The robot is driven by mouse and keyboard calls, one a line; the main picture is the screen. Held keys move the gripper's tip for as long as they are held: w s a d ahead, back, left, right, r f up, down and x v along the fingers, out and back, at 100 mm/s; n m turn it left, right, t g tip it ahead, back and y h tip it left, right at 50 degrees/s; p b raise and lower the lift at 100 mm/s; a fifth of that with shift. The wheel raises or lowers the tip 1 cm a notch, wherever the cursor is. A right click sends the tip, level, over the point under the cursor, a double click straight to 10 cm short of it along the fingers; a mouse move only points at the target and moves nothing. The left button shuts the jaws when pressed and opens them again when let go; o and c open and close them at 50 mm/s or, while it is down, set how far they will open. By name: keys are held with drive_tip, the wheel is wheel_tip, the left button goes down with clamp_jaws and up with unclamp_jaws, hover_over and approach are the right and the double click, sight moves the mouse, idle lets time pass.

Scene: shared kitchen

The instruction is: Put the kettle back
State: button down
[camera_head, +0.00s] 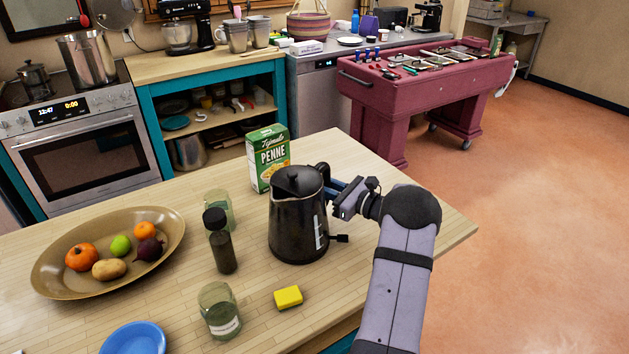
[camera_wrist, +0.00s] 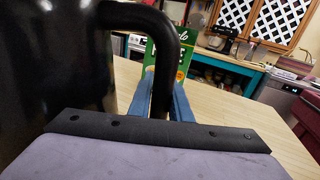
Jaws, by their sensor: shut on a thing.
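The black kettle (camera_head: 292,228) is upright over the middle of the wooden table (camera_head: 385,245), right of the jars. I cannot tell whether its bottom touches the table. Its dark body (camera_wrist: 50,60) fills the left of the wrist view. My gripper (camera_head: 330,187) comes in from the right, with its blue fingers on either side of the kettle's handle. In the wrist view my gripper (camera_wrist: 163,88) is shut on the lower part of that handle, which hides part of the fingers. A small black piece sticks out low at the kettle's right; I cannot tell what it is. No separate kettle base is clearly visible.
A green penne box (camera_head: 267,160) stands close behind the kettle. A dark bottle (camera_head: 221,247), glass jars (camera_head: 219,312) and a yellow sponge (camera_head: 288,297) are left and in front. A fruit platter (camera_head: 50,285) and blue bowl (camera_head: 133,340) lie farther left. The table's right end is clear.

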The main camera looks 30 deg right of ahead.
drive_tip(key=c, duration=2)
unclamp_jaws()
drive_tip(key=shift+f, duration=0.1)
drive_tip(key=o, duration=0.4)
drive_tip(key=shift+c, duration=0.2)
drive_tip(key=b+v, duration=0.3)
drive_tip(key=v, duration=0.9)
drive_tip(key=shift+b, duration=0.3)
drive_tip(key=shift+a+r, duration=0.1)
drive_tip(key=shift+r, duration=0.1)
